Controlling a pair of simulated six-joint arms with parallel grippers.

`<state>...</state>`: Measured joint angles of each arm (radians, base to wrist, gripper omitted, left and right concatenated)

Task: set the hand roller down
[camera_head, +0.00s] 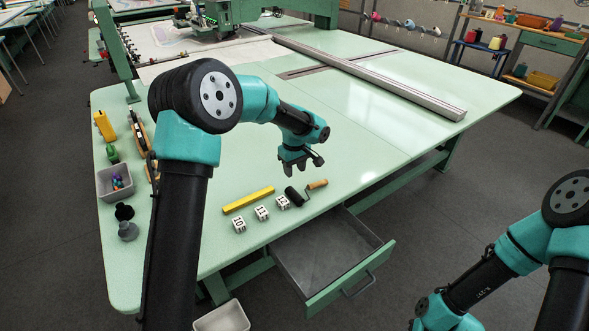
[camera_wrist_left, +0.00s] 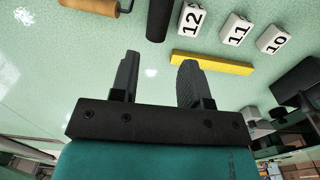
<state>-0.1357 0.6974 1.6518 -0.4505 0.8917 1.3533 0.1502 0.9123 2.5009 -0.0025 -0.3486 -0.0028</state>
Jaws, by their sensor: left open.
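The hand roller (camera_head: 294,196) lies on the pale green table near its front edge, with a black roller and a wooden handle (camera_head: 317,184). In the left wrist view its black roller (camera_wrist_left: 159,20) and part of the wooden handle (camera_wrist_left: 92,5) show at the top edge, cut off by the frame. My left gripper (camera_head: 302,165) is open and empty above the table, just behind the roller and apart from it. Its two fingers (camera_wrist_left: 158,80) have nothing between them. My right arm is at the lower right; its gripper is out of the frame.
Number blocks 10 (camera_head: 239,225), 11 (camera_head: 262,213) and 12 (camera_head: 282,202) stand left of the roller, with a yellow bar (camera_head: 248,200) behind them. An open drawer (camera_head: 330,262) juts out below the front edge. A grey bin (camera_head: 115,182) sits at left.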

